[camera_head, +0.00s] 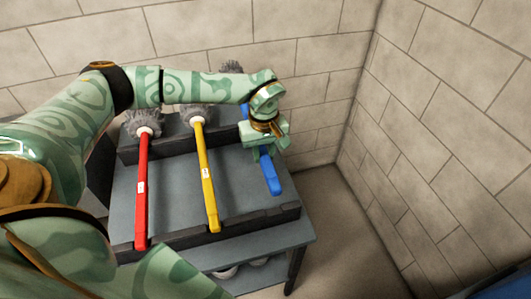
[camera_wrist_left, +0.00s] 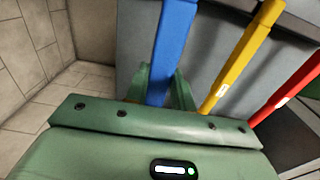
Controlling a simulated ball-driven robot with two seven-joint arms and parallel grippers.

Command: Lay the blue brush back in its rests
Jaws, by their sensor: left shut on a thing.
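The blue brush (camera_head: 270,176) has a long blue handle and a grey bristle head (camera_head: 232,67). My left gripper (camera_head: 264,152) is shut on its handle; the handle also shows between the fingers in the left wrist view (camera_wrist_left: 173,38). The handle's near end appears short of the dark front rest (camera_head: 285,213), apart from it. The bristle head shows beyond the dark rear rest (camera_head: 170,146), partly behind my arm. The middle of the handle is hidden by my wrist. My right gripper is out of view.
A red brush (camera_head: 142,190) and a yellow brush (camera_head: 207,175) lie across the rests on the grey table (camera_head: 175,205), left of the blue one. Brick walls (camera_head: 440,130) stand behind and to the right. Floor is clear right of the table.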

